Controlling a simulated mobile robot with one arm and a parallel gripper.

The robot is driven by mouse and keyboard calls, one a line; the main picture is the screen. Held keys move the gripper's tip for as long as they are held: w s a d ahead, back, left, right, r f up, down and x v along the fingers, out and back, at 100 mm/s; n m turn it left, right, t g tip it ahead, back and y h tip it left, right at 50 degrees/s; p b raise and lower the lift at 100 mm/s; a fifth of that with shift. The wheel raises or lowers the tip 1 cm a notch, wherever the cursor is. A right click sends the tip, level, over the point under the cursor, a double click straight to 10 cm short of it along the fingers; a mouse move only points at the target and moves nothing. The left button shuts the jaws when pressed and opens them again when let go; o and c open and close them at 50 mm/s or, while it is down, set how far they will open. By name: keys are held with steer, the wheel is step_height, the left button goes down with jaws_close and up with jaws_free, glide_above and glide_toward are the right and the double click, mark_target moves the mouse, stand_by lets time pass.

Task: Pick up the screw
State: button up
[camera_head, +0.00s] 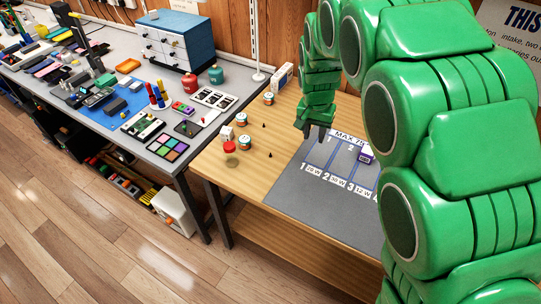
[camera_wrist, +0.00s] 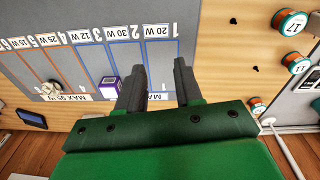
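Two small dark pieces that could be screws lie on the bare wood left of the grey mat in the head view, one farther back (camera_head: 264,125) and one nearer (camera_head: 270,155). They are too small to identify surely. In the wrist view one small dark piece (camera_wrist: 256,69) lies on the wood to the right of the fingers. My gripper (camera_head: 316,131) is over the far left part of the mat.
The mat (camera_head: 285,196) has numbered, watt-labelled lanes. A purple-and-white box (camera_wrist: 108,87) stands on it. A cluttered grey bench (camera_head: 205,140) adjoins on the left.

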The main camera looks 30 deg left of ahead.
glide_toward(270, 154)
steer(key=shift+n+y, duration=0.3)
steer(key=shift+n, duration=0.1)
steer(key=shift+w+d+f, duration=0.1)
steer(key=shift+w+f, duration=0.05)
steer(key=shift+f, duration=1.25)
steer(key=shift+w+d+f, duration=0.1)
steer(key=shift+w+f, duration=0.05)
steer(key=shift+f, duration=1.2)
steer(key=shift+w+f, duration=0.15)
steer(key=shift+f, duration=1.25)
jaws_close()
